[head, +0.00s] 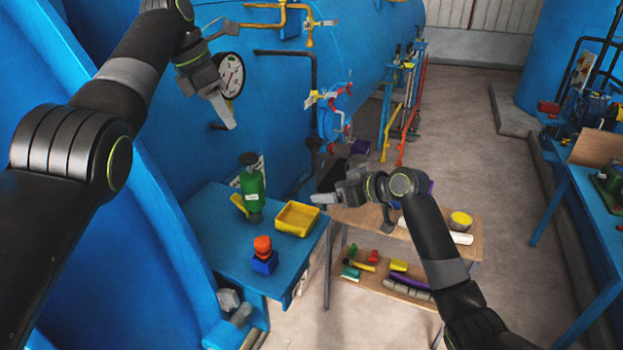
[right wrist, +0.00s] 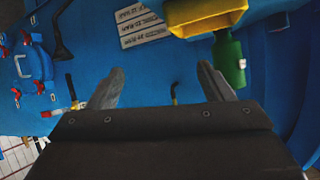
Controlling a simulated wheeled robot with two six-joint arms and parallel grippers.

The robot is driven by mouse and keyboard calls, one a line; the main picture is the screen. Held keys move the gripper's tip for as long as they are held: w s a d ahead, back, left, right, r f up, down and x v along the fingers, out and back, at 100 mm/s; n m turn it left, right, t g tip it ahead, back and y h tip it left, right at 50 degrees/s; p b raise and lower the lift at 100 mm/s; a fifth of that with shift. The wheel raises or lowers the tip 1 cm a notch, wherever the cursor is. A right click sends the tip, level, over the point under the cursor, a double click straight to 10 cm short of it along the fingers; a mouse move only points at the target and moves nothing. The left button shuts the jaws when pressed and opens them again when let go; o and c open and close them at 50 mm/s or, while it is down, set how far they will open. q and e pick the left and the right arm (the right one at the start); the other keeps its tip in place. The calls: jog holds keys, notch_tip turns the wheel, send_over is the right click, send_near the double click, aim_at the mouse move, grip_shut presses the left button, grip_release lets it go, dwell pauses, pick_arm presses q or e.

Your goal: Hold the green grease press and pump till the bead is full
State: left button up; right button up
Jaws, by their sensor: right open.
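The green grease press (head: 252,184) stands upright on the blue side table, with a dark top and a yellow lever (head: 239,205) at its left. In the right wrist view a green body (right wrist: 229,60), apparently the press, shows at the upper right. My left gripper (head: 229,122) hangs above and left of the press, in front of the round gauge, apart from the press; its fingers overlap in the view. My right gripper (head: 318,198) is open and empty, to the right of the press and beyond the yellow tray. Its spread fingers show in the right wrist view (right wrist: 160,85). I cannot make out the bead.
A yellow tray (head: 297,219) sits right of the press on the blue table (head: 212,232). A red-orange knob on a blue block (head: 264,262) stands at the front. A wooden cart (head: 410,232) is to the right. The blue vessel (head: 290,100) with its gauge (head: 231,76) rises behind.

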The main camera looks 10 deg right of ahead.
aim_at(247, 189)
jog(key=s+a+r+n+g+y, duration=0.25)
jog(key=s+a+r+n, duration=0.2)
jog(key=a+r, duration=0.25)
jog(key=shift+y, duration=0.25)
jog(key=x, duration=1.7)
jog(key=shift+w+d+r, duration=0.15)
jog(key=shift+w+r, duration=0.15)
jog(key=shift+w, duration=0.1)
jog(key=c, duration=1.4)
